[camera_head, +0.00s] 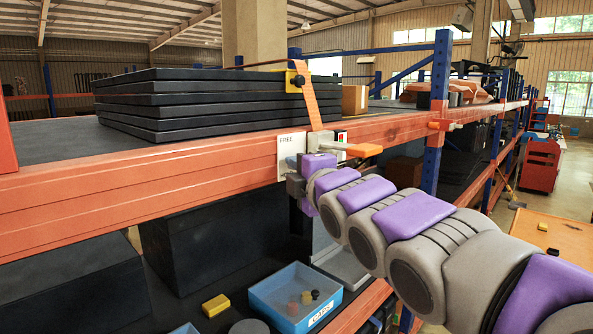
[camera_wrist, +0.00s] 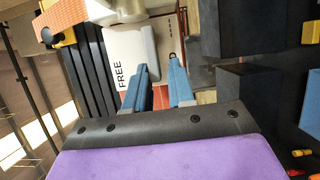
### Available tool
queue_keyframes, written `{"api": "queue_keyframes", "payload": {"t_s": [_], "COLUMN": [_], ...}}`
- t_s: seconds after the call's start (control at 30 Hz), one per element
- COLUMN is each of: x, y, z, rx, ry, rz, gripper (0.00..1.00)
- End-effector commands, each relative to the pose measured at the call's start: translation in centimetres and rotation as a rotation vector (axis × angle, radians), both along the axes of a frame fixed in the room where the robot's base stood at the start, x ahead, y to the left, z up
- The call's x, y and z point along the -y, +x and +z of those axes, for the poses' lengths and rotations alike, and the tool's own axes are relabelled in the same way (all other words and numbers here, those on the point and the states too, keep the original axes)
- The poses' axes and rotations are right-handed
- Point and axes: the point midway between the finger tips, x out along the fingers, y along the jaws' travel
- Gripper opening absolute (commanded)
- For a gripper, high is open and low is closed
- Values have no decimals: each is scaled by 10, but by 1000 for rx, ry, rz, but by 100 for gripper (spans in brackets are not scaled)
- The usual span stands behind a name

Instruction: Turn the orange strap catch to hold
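The strap catch has a pale grey lever with an orange end (camera_head: 364,149) sticking out to the right on the front beam in the head view. A white plate (camera_head: 291,147) marked FREE is behind it; the plate also shows in the wrist view (camera_wrist: 126,72). In the wrist view a pale grey part of the catch (camera_wrist: 138,42) stands in front of the plate, and the orange end is not clearly seen. My gripper (camera_wrist: 158,66) has two blue fingers apart with nothing held, just short of the plate. In the head view its fingertips are largely hidden.
The orange beam (camera_head: 150,175) runs across in front of me. A blue bin marked CAPS (camera_head: 294,298) and a yellow block (camera_head: 215,305) are on the lower shelf.

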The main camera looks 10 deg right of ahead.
Motion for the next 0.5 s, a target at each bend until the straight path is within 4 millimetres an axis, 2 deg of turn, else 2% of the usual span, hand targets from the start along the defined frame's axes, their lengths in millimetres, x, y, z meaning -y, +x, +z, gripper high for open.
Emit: {"api": "queue_keyframes", "payload": {"t_s": [0.27, 0.5], "x": [1, 7], "y": [-3, -30], "z": [2, 3], "rx": [4, 6], "ry": [1, 0], "rz": [0, -1], "gripper": [23, 23]}}
